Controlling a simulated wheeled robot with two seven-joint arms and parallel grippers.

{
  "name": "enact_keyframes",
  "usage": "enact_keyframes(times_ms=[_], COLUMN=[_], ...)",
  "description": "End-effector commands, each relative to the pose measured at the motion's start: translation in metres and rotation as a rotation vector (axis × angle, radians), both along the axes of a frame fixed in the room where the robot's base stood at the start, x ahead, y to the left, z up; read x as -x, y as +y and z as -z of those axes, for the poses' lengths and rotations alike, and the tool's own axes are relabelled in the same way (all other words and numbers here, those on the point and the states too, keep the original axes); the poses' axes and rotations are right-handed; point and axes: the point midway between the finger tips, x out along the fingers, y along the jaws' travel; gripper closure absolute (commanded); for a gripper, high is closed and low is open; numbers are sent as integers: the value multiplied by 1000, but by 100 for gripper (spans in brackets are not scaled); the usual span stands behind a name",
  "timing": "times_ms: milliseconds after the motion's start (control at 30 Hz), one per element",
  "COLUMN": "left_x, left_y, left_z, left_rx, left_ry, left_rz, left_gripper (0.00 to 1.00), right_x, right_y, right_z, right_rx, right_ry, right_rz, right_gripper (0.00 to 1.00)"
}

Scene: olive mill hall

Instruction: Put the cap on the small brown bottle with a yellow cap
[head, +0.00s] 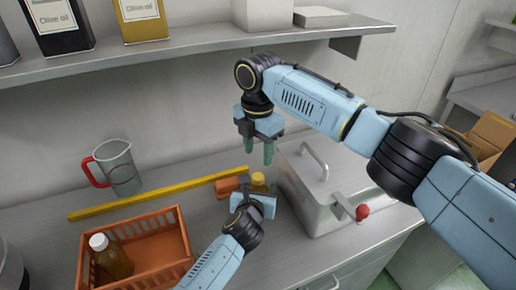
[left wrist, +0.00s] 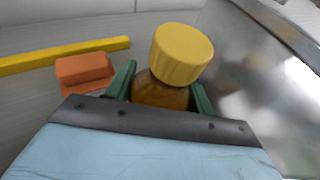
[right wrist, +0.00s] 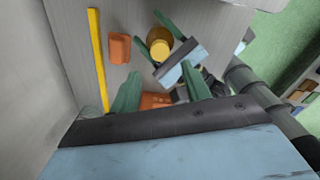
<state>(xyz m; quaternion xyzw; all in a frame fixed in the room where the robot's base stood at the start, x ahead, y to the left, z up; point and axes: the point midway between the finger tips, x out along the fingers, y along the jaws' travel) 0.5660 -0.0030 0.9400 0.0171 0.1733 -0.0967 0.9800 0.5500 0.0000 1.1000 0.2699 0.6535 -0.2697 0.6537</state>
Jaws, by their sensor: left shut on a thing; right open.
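The small brown bottle (left wrist: 160,92) stands between the green fingers of my left gripper (left wrist: 162,88), which is shut on it. The yellow cap (left wrist: 181,54) sits at the bottle's top in the left wrist view; I cannot tell whether it is fully seated. In the head view the cap (head: 258,178) shows just beyond my left gripper (head: 256,196), which hides most of the bottle. My right gripper (head: 260,155) is open and empty, with its fingers pointing down above the cap. The right wrist view also shows the cap (right wrist: 161,48).
A metal box with a handle (head: 312,190) and a red-knobbed lever (head: 361,212) stands close right. An orange block (head: 227,187) and a yellow bar (head: 150,197) lie left. An orange crate (head: 172,215) holds a white-capped bottle (head: 112,262). A jug (head: 122,168) stands behind, beneath the shelf (head: 190,48).

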Motion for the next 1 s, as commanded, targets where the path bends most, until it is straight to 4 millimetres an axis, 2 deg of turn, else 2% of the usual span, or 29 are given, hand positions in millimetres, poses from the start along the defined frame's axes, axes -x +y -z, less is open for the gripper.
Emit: enact_keyframes(times_ms=[167,600,767,1000], left_x=[0,0,0,0], left_y=[0,0,0,0], left_z=[1,0,0,0], left_rx=[-1,-1,-1,-1], left_ry=[1,1,1,1], left_rz=[-1,-1,-1,-1], left_gripper=[100,100,100,100], right_x=[0,0,0,0], right_y=[0,0,0,0], right_z=[8,70,80,81], right_rx=[1,1,0,0], right_ry=[2,3,1,1], right_rz=[2,4,4,4], right_gripper=[53,53,53,53])
